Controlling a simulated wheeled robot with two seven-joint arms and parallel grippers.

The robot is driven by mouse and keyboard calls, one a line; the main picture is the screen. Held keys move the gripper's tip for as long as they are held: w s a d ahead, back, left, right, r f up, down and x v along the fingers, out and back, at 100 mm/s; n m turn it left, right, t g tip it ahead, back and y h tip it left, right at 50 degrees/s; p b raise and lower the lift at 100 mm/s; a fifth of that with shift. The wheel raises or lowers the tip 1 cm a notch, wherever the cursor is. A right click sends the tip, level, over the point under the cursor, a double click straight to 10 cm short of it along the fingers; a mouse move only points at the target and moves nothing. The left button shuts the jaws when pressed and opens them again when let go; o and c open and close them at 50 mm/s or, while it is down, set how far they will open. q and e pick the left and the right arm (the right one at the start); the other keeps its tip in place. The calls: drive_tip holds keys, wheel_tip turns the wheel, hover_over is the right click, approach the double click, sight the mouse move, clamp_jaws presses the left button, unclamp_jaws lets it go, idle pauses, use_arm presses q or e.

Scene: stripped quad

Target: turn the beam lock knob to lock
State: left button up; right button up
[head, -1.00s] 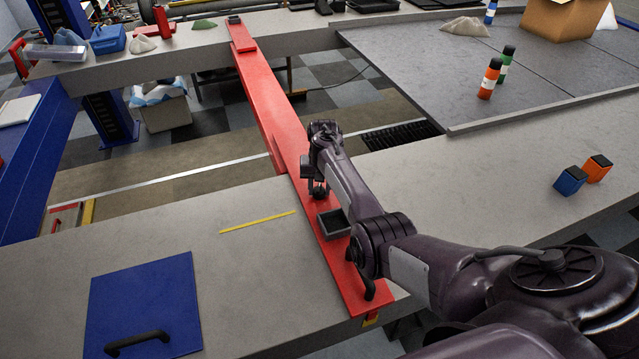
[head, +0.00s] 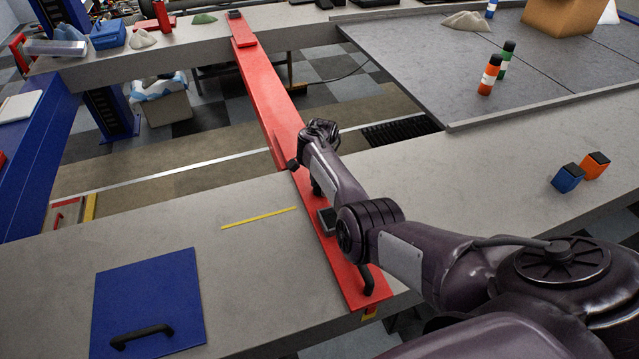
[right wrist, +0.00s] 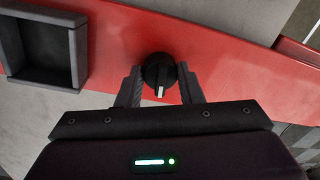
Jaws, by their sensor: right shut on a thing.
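The black beam lock knob (right wrist: 158,72) sits on the red beam (right wrist: 220,38) in the right wrist view. Its white mark points down in that picture, toward my gripper's body. My right gripper (right wrist: 160,84) has one finger on each side of the knob and is shut on it. In the head view the red beam (head: 270,100) runs across the gap between the benches. My right arm reaches over its near part and hides most of the knob and fingers there. My left gripper is not in view.
A small dark open tray (right wrist: 40,45) is on the beam beside the knob. A black handle (head: 367,281) is at the beam's near end. A blue panel with a handle (head: 150,290) lies on the near bench. Blue (head: 566,179) and orange (head: 594,166) blocks stand at the right.

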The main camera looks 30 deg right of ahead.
drive_tip(key=shift+m, duration=0.8)
drive_tip(key=o, duration=1)
drive_tip(key=shift+c, duration=0.2)
wheel_tip(320, 180, up, 8)
drive_tip(key=shift+s+f, duration=0.1)
drive_tip(key=shift+s, duration=0.05)
